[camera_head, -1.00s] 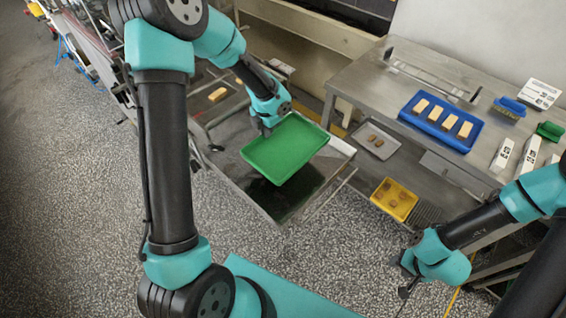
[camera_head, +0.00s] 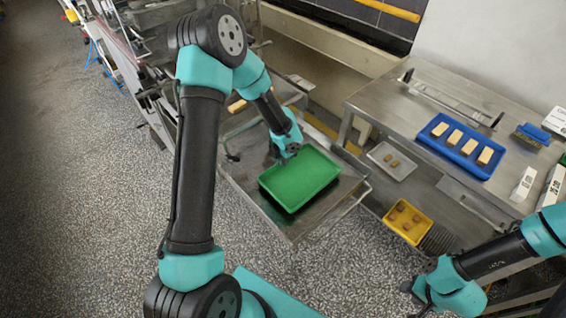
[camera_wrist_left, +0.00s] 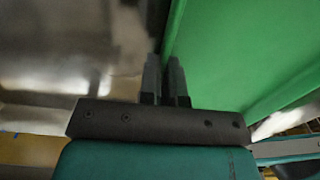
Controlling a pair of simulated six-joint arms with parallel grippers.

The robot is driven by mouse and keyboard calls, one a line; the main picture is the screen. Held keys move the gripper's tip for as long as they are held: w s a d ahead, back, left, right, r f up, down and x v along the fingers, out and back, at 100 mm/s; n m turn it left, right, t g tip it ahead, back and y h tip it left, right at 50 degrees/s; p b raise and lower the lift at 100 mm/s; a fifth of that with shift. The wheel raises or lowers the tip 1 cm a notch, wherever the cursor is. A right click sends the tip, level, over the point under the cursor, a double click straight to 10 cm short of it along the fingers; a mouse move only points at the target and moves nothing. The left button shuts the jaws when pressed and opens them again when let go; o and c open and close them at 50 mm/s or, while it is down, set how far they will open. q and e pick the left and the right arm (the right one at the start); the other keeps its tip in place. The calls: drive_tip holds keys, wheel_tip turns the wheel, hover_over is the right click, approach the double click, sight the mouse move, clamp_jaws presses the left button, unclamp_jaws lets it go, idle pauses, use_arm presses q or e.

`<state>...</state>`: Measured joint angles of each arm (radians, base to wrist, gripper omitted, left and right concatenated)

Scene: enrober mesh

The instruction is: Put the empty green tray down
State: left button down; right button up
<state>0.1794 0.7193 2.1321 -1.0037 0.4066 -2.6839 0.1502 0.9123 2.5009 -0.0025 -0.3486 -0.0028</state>
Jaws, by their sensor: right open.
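The empty green tray (camera_head: 300,180) is over the steel table (camera_head: 290,228) in the middle of the head view. A dark reflection shows under its near left side; I cannot tell whether it touches the table. My left gripper (camera_head: 286,156) is at the tray's far edge, shut on its rim. In the left wrist view the two fingers (camera_wrist_left: 165,75) are close together at the tray's green wall (camera_wrist_left: 235,50). My right gripper (camera_head: 408,290) is open and away from the tray, low at the right of the head view.
A steel bench (camera_head: 420,105) on the right holds a blue tray (camera_head: 441,143) of several bars and a small blue container (camera_head: 533,132). A grey tray (camera_head: 378,158) with small pieces and a yellow tray (camera_head: 393,228) lie lower. Bare steel shows around the green tray.

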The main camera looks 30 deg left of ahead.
use_arm(q)
drive_tip(key=shift+f, duration=0.95)
drive_tip(key=shift+f, duration=0.15)
drive_tip(key=c, duration=1.3)
unclamp_jaws()
wheel_tip(320, 180, up, 12)
